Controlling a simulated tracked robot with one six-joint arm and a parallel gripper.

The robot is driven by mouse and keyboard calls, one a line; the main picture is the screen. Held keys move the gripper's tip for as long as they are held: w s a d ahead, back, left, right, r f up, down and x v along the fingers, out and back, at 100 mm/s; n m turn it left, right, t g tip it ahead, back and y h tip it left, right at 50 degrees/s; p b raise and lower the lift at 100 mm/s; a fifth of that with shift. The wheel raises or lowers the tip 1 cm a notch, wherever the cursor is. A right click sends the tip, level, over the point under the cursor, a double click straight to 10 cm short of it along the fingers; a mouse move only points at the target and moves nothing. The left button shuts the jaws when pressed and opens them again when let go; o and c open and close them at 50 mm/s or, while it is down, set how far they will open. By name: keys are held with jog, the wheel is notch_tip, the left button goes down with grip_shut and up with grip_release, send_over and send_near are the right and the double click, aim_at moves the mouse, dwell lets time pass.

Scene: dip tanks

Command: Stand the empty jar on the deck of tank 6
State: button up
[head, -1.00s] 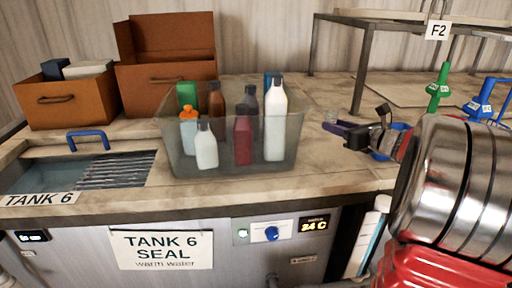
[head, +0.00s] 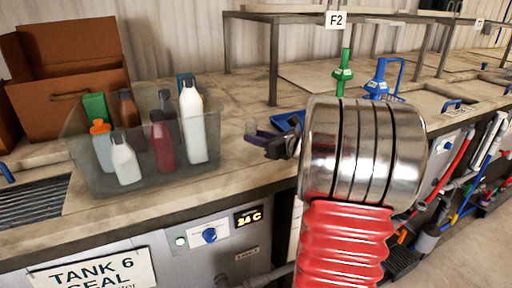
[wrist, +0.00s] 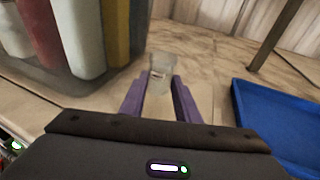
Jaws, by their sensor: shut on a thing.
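The empty jar (wrist: 160,66) is small, clear and upright between the purple fingertips in the wrist view. It shows faintly in the head view (head: 251,127). My gripper (head: 256,134), also in the wrist view (wrist: 157,88), is shut on the jar over the worktop, right of the clear bin. Whether the jar's base touches the surface I cannot tell. The tank 6 deck (head: 100,208) is the pale, stained worktop around the grated opening (head: 35,203) at left. The tank 6 seal sign (head: 95,274) hangs on its front.
A clear bin (head: 205,165) of several bottles stands left of my gripper, close by in the wrist view. A blue tray (head: 288,122) lies to the right. Brown boxes (head: 75,100) and a metal rack (head: 273,75) stand behind. Bare worktop lies in front of the bin.

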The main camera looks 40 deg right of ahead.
aim_at(257, 154)
jog(key=shift+f, duration=1.85)
jog(key=shift+f, duration=0.1)
jog(key=o, duration=1.1)
jog(key=shift+c, duration=0.2)
jog(key=s+r, duration=0.1)
jog(key=s, duration=0.7)
jog(key=s+r, duration=0.1)
jog(key=s, duration=0.2)
jog(key=shift+s+d+r, duration=0.15)
jog(key=shift+s+r, duration=0.15)
jog(key=shift+s, duration=0.1)
